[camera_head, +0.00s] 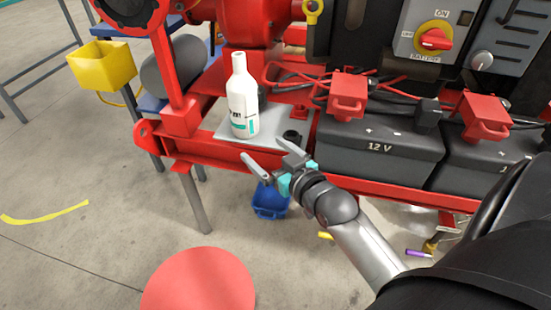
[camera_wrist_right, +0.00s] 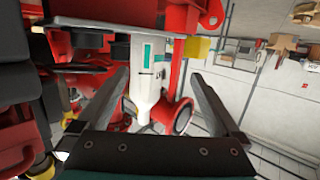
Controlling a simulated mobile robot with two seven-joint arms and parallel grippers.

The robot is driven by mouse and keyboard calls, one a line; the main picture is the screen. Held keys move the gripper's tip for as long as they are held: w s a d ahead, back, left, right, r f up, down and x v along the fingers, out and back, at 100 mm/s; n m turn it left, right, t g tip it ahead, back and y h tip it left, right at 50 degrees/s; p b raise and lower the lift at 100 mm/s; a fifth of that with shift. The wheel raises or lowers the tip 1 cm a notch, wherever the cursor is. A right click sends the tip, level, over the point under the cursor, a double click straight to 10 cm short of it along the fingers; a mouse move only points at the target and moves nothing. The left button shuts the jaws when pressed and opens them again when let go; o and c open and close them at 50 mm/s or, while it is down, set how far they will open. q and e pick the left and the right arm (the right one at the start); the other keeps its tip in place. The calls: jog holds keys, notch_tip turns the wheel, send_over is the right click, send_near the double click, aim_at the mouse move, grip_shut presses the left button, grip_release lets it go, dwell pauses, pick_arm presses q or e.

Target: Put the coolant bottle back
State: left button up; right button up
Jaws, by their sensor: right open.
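The coolant bottle (camera_head: 242,95), white with a teal-marked label, stands upright on a light grey plate (camera_head: 222,126) on the red skid frame. My right gripper (camera_head: 261,153) is open and empty, in front of and a little below the bottle. Its two fingers are spread and point toward the skid. In the right wrist view the bottle (camera_wrist_right: 147,85) appears upside down between the open fingers (camera_wrist_right: 158,76), beyond the tips and not gripped. My left gripper is not in view.
Black 12 V batteries (camera_head: 375,152) with red terminal covers and cables stand right of the plate. A yellow bin (camera_head: 102,65) hangs at the left. A blue container (camera_head: 269,201) is below the frame. A red disc (camera_head: 199,282) lies in front on open floor.

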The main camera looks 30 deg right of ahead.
jog(key=s+a+f+n+g, duration=0.1)
jog(key=s+a+f+g, duration=0.4)
jog(key=s+f, duration=0.4)
jog(key=s+a+f+g, duration=0.5)
jog(key=s+f+g, duration=0.2)
jog(key=s+f, duration=0.2)
jog(key=shift+s+a+f+n, duration=0.15)
jog(key=shift+s+f+n, duration=0.25)
jog(key=shift+f, duration=0.55)
